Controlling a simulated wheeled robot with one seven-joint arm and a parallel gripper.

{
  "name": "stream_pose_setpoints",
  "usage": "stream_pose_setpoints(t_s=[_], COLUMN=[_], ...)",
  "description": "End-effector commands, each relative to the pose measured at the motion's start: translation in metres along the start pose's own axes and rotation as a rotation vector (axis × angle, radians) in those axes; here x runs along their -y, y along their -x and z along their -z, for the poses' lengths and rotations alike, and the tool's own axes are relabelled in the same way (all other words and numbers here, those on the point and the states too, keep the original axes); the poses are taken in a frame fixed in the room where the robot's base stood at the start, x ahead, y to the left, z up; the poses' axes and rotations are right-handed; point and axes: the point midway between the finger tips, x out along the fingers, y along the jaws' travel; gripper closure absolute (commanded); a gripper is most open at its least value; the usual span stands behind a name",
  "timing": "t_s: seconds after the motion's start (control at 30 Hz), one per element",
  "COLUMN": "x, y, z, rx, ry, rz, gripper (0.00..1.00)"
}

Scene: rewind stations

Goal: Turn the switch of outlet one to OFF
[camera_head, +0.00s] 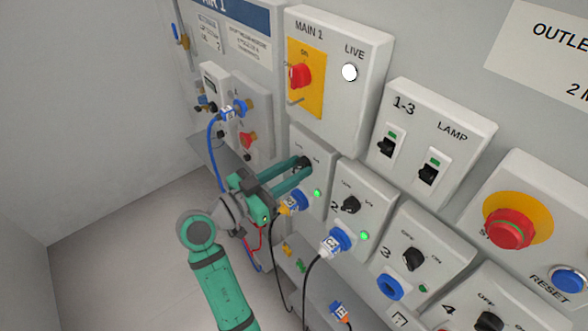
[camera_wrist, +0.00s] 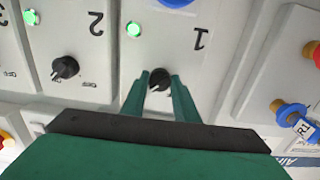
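The outlet one switch is a black rotary knob (camera_head: 303,162) on the panel marked 1. It also shows in the wrist view (camera_wrist: 159,79), which sees the panel upside down. Its pale pointer mark faces lower left there, like the knob of outlet two (camera_wrist: 65,67). The green lamp of outlet one (camera_head: 317,193) is lit. My gripper (camera_head: 301,170) reaches in from the left. Its two teal fingers (camera_wrist: 161,83) are apart, one on each side of the knob. Whether they touch it is not clear. The fingers partly cover the knob in the head view.
A blue plug (camera_head: 294,203) sits just below my fingers, with a cable hanging down. Outlet two (camera_head: 349,205) is close on the right, with a lit lamp and a plug. Open floor (camera_head: 120,270) lies at the left.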

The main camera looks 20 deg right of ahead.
Motion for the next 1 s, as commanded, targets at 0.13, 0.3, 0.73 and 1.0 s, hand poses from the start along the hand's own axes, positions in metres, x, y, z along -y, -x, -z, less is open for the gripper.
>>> stream_pose_setpoints(t_s=[0.13,0.3,0.73,1.0], x=[-0.0003,-0.0005,-0.0013,-0.0018], y=[0.0002,0.0004,0.0008,0.0009], z=[-0.0002,-0.0002,-0.0004,-0.0004], rx=[0.001,0.001,0.001,0.002], ry=[0.01,0.059,0.393,0.651], rz=[-0.001,-0.001,-0.001,-0.001], gripper=[0.95,0.95,0.95,0.95])
